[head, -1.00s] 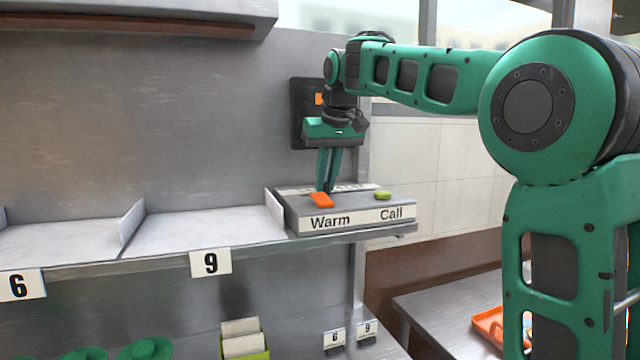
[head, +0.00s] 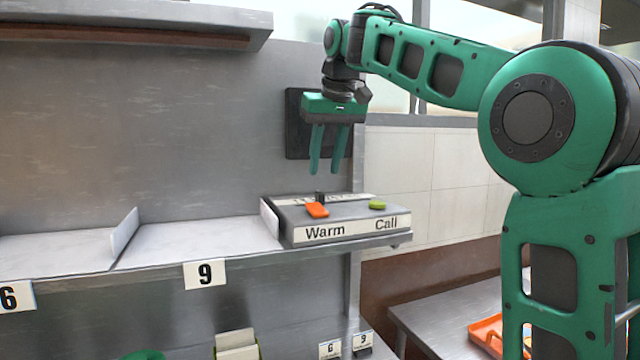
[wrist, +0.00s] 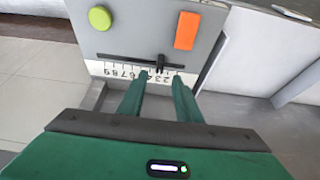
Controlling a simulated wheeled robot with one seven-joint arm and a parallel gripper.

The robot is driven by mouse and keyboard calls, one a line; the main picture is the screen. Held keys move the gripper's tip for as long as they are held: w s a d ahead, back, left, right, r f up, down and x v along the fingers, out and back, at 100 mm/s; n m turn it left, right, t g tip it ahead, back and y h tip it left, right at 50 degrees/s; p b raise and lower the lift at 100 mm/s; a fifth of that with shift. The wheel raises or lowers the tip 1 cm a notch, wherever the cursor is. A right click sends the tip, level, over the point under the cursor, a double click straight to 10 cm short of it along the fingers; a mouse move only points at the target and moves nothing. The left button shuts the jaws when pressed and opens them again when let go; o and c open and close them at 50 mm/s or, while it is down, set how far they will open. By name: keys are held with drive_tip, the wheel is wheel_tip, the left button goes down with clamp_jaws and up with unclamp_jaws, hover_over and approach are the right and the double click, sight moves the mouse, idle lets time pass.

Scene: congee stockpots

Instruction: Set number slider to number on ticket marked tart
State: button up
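The grey control box (head: 345,220) sits at the right end of the shelf, marked "Warm" and "Call". Its number slider has a dark knob (head: 320,196) in a slot. In the wrist view the knob (wrist: 162,62) stands toward the orange-button end of the slot, near the printed 2 and 3; I cannot tell its exact number. My gripper (head: 328,172) is open and empty, above the box and apart from the knob. Its fingers (wrist: 158,85) cover part of the number scale in the wrist view. I cannot make out a ticket marked tart.
An orange button (head: 317,210) and a green button (head: 377,205) are on the box. Shelf bays carry labels 9 (head: 205,274) and 6 (head: 12,297). Small 6 (head: 330,350) and 9 (head: 363,341) cards stand below. A dark panel (head: 300,125) is on the wall behind.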

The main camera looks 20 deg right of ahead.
drive_tip(key=shift+v, duration=1.7)
drive_tip(key=shift+f, duration=0.1)
